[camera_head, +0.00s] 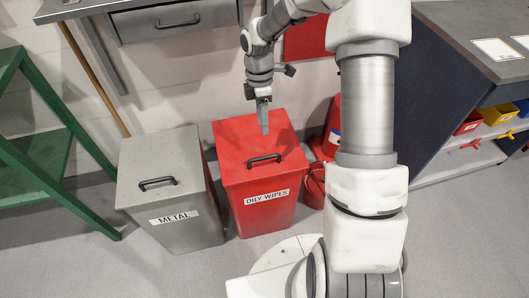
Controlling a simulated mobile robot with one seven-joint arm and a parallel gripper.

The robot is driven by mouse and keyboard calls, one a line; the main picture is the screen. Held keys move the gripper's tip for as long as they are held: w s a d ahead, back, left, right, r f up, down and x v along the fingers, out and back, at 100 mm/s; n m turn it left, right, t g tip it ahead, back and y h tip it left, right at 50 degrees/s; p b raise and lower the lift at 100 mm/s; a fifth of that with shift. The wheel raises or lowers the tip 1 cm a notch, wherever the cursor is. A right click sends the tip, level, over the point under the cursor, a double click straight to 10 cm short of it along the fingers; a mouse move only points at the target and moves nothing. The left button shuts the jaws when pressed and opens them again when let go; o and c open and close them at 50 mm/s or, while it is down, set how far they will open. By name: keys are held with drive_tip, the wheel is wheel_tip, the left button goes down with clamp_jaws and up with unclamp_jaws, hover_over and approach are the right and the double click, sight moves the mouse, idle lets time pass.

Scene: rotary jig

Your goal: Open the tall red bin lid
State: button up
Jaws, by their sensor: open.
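The tall red bin (260,205) stands on the floor in the middle of the view, with a white label reading "OILY WIPES". Its red lid (240,143) lies closed on top. A black bar handle (265,160) sits near the lid's front edge. My gripper (265,130) points down over the back half of the lid, behind the handle. It is apart from the handle and appears empty. The gap between its fingers is hard to see from this angle, and I cannot tell its exact height above the lid.
A grey bin (165,175) labelled "METAL" stands close on the left. A red bucket (314,187) and a red container (333,125) are on the right. A green frame (45,150) stands at far left, and a grey-topped bench (470,45) at right.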

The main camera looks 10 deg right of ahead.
drive_tip(key=f+b, duration=0.1)
drive_tip(key=f, duration=0.2)
drive_tip(key=s+f+b, duration=0.1)
drive_tip(key=f, duration=0.3)
drive_tip(key=s+f+b, duration=0.1)
drive_tip(key=f, duration=0.3)
drive_tip(key=shift+s+f, duration=0.1)
drive_tip(key=shift+f, duration=0.15)
drive_tip(key=shift+c, duration=0.3)
clamp_jaws()
idle(0.6)
